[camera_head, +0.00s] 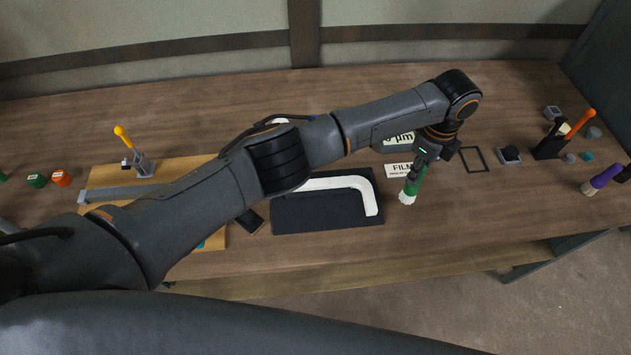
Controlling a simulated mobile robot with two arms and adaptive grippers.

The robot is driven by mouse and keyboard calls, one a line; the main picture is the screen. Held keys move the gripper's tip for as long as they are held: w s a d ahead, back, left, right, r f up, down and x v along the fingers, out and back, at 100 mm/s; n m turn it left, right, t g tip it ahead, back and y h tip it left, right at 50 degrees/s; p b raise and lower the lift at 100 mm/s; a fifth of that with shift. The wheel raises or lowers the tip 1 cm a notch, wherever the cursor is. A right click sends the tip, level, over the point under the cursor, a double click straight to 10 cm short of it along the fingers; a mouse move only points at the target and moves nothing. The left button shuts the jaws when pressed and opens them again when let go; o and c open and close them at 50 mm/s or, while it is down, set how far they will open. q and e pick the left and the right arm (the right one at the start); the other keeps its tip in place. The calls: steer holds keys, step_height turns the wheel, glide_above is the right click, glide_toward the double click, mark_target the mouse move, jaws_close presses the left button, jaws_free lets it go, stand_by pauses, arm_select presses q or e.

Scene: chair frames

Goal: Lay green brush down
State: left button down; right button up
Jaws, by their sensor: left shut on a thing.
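My left gripper (424,158) is at the right-hand middle of the table, at the end of my arm that crosses the view from the left. It is shut on the green brush (413,184). The brush has a green handle and pale bristles (406,198). It is held steeply, bristles down, close to the table front of the film label. Whether the bristles touch the wood cannot be told. The gripper hides the upper end of the handle. My right gripper is not in view.
A black mat (300,217) with a white curved piece (366,188) lies left of the brush. A white film label (397,170) and a black rectangular outline (483,158) are close by. A purple brush (604,177) and a dark holder (547,149) are at right. Bare wood (480,205) lies right of the brush.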

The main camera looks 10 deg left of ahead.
arm_select(q)
steer(key=shift+f, duration=0.15)
steer(key=shift+f+b, duration=1.1)
steer(key=shift+f, duration=0.7)
steer(key=c, duration=1.1)
jaws_free()
steer(key=shift+o, duration=0.2)
steer(key=shift+r, duration=0.1)
step_height(320, 180, up, 12)
steer(key=shift+f, duration=0.1)
